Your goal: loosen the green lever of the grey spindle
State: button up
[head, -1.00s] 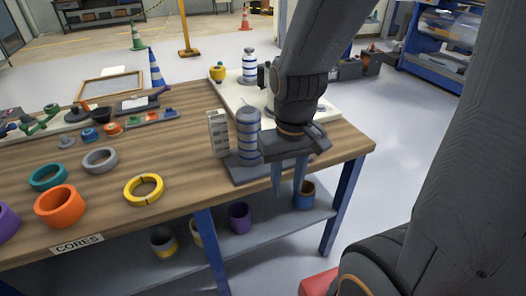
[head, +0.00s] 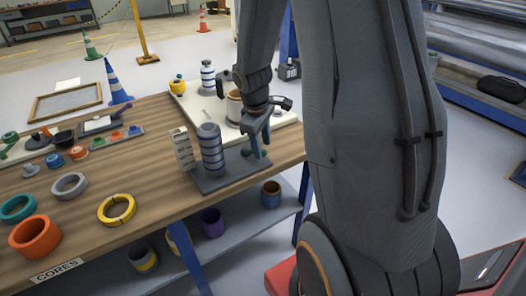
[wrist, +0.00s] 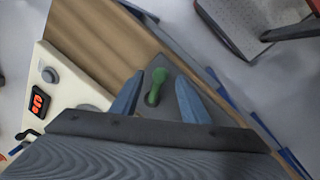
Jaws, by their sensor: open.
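The grey spindle (head: 210,150) stands upright on its dark grey base plate (head: 215,180) near the table's front edge, with lighter bands around it. Its green lever (wrist: 156,86) shows in the wrist view as a short bar with a round knob, on the plate between my two blue fingers. In the head view my gripper (head: 256,143) points down at the right end of the plate, beside the spindle, and only a bit of green shows by the fingers. My gripper (wrist: 160,84) is open, with one finger on each side of the lever. Contact cannot be told.
A grey slotted block (head: 183,149) stands just left of the spindle. A pale board (head: 190,100) with another banded spindle (head: 208,76) lies behind. Yellow (head: 116,209), orange (head: 35,237) and other rings lie at left. The table's front edge is close to the plate.

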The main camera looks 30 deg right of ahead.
aim_at(263, 152)
jog(key=shift+w+d+f, duration=0.1)
jog(key=shift+d+f, duration=0.05)
jog(key=shift+f, duration=0.9)
jog(key=shift+w+d+f, duration=0.1)
jog(key=shift+d+f, duration=0.05)
jog(key=shift+f, duration=0.85)
grip_shut()
